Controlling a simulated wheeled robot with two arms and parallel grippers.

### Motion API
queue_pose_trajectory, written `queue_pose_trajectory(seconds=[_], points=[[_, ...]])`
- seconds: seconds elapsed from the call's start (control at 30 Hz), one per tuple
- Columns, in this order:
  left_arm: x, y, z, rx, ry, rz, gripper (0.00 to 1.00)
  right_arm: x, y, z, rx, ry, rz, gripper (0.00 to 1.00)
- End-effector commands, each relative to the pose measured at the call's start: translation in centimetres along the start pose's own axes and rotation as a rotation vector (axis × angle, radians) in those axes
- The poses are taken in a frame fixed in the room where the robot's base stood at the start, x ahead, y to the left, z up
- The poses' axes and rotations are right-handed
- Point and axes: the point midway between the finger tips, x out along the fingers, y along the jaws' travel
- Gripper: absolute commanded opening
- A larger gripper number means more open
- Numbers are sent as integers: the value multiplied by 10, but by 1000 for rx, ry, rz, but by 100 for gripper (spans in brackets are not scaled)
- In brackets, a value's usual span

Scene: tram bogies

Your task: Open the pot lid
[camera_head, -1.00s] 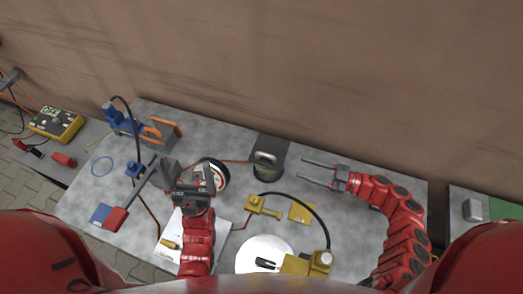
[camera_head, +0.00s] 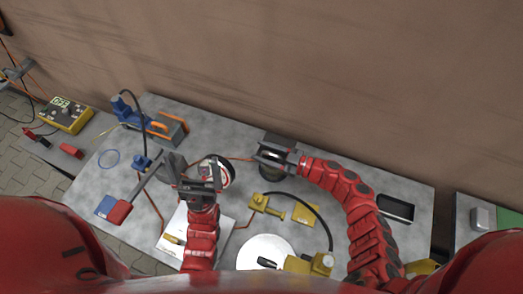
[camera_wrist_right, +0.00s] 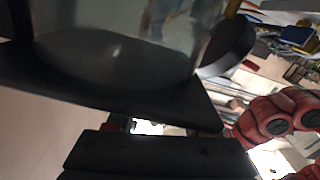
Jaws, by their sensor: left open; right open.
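The pot (camera_head: 273,171) is a small rounded vessel on a dark plate at the back middle of the table. My right gripper (camera_head: 268,155) is open, with its fingers over and around the top of the pot; I cannot tell if they touch it. In the right wrist view the vessel (camera_wrist_right: 120,45) looks glassy and very close, with a dark handle-like part (camera_wrist_right: 228,48) at its side. The lid is not clearly told apart, being mostly hidden by the fingers. My left gripper (camera_head: 192,172) is open and empty, beside a red and white round object (camera_head: 218,172).
A white disc (camera_head: 265,250), yellow tool parts (camera_head: 268,205) and a black cable lie in front of the pot. A blue stand (camera_head: 128,112) and a grey box with an orange handle (camera_head: 170,128) stand at back left. A dark tray (camera_head: 397,208) lies on the right.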

Motion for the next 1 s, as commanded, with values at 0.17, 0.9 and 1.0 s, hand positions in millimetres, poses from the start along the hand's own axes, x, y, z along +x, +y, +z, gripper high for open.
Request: queue_pose_trajectory(seconds=[0.17, 0.9, 1.0], points=[[-1, 0, 0, 0, 0, 0, 100, 6, 0, 0, 0, 0, -1, 52], [-1, 0, 0, 0, 0, 0, 100, 6, 1, 0, 0, -1, 2, 0], [-1, 0, 0, 0, 0, 0, 100, 6, 1, 0, -1, -1, 2, 0]])
